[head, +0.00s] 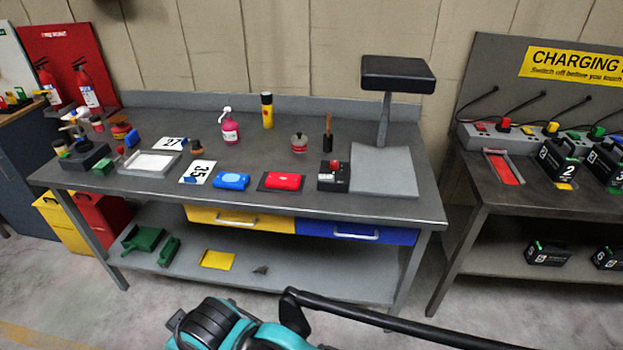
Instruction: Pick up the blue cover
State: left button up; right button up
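A blue, rounded, flat piece (232,181) lies near the front edge of the grey workbench (300,206), left of centre. It looks like the blue cover and has a lighter mark on top. A similar red piece (282,181) lies just right of it on a dark mat. Neither of my grippers shows in the head view, so their state cannot be seen.
A black box with a red knob (334,175) and a padded stand (397,74) are to the right. Bottles stand behind. The charging bench (480,192) is at far right, past a gap.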

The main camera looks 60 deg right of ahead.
aim_at(224, 180)
jog(key=z, duration=1.75)
